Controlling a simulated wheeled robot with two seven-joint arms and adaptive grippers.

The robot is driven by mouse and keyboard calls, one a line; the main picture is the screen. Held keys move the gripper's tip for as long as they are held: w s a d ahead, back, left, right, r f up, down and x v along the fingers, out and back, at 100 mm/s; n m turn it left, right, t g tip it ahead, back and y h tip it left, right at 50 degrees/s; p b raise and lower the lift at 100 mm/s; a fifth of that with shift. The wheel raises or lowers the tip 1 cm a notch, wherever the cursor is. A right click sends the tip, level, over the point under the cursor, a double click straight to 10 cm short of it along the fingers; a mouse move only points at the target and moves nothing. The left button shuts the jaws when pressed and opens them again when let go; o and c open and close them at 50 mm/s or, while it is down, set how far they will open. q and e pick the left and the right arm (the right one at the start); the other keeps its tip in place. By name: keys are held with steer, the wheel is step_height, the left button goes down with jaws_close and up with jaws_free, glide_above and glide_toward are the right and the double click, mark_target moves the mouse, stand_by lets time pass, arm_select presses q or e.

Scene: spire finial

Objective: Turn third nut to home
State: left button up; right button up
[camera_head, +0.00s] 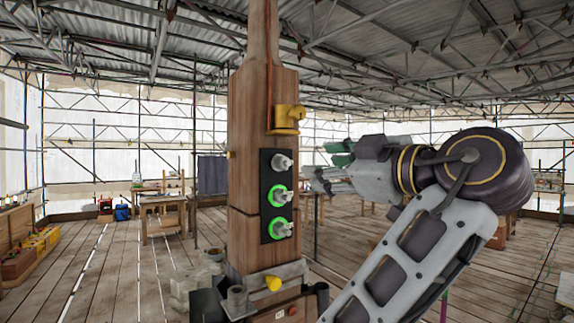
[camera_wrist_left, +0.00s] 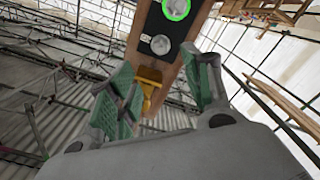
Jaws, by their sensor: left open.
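A black plate (camera_head: 267,172) on the wooden post (camera_head: 247,150) carries three grey nuts in a column. The top nut (camera_head: 283,162) has no green ring. The middle nut (camera_head: 280,195) and the bottom nut (camera_head: 282,229) each have a glowing green ring. My left gripper (camera_head: 327,166) is open and empty, right of the top nut and apart from it. In the left wrist view, the open green-padded fingers (camera_wrist_left: 165,88) point towards the post, with the unringed nut (camera_wrist_left: 160,44) beyond them and a green-ringed nut (camera_wrist_left: 176,9) at the top edge. My right gripper is not seen.
A yellow fitting (camera_head: 287,118) juts from the post above the plate. Below is a grey metal clamp (camera_head: 265,281) with a yellow knob (camera_head: 273,283). Work tables stand well behind on the plank floor. The space between my gripper and the nuts looks clear.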

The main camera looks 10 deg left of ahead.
mark_target(285, 165)
arm_select(q)
steer(key=p+x, duration=0.4)
steer(key=x, duration=0.8)
steer(key=shift+w+a, duration=0.15)
steer(key=shift+a, duration=0.05)
steer(key=shift+x, duration=0.8)
steer(key=shift+f, duration=0.1)
steer(key=c, duration=1)
